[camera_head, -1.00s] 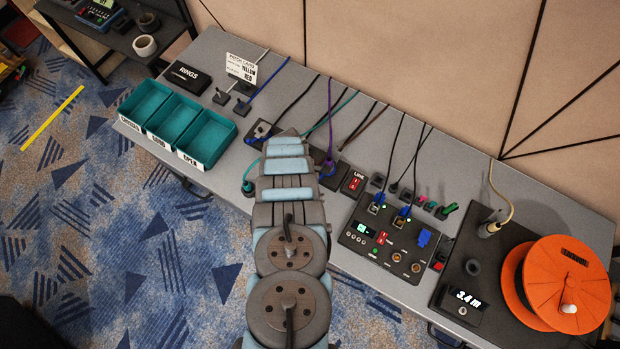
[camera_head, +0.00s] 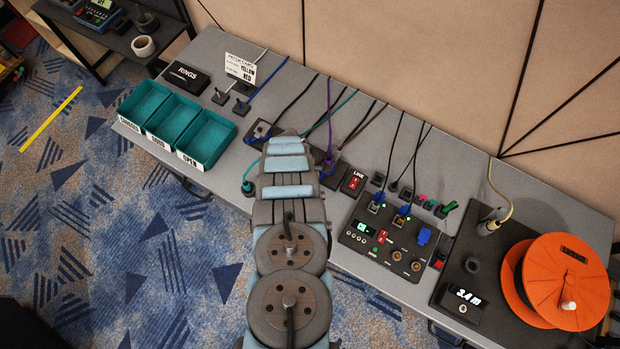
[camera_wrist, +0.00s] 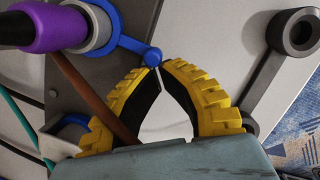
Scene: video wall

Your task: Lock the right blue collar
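In the wrist view, a blue collar (camera_wrist: 99,22) with a lever arm surrounds a grey ring beside a purple plug (camera_wrist: 45,27). The lever ends in a round blue knob (camera_wrist: 152,56). My gripper (camera_wrist: 163,66) has yellow-and-black fingers whose tips come together right at this knob, touching or nearly touching it. The fingers look shut, with a gap only between their bowed middles; the knob appears beyond the tips, not between them.
A grey lever with a ring (camera_wrist: 300,33) lies right of the fingers in the wrist view. The head view shows a black control box (camera_head: 385,238), an orange reel (camera_head: 568,280) and teal bins (camera_head: 207,138) on the table.

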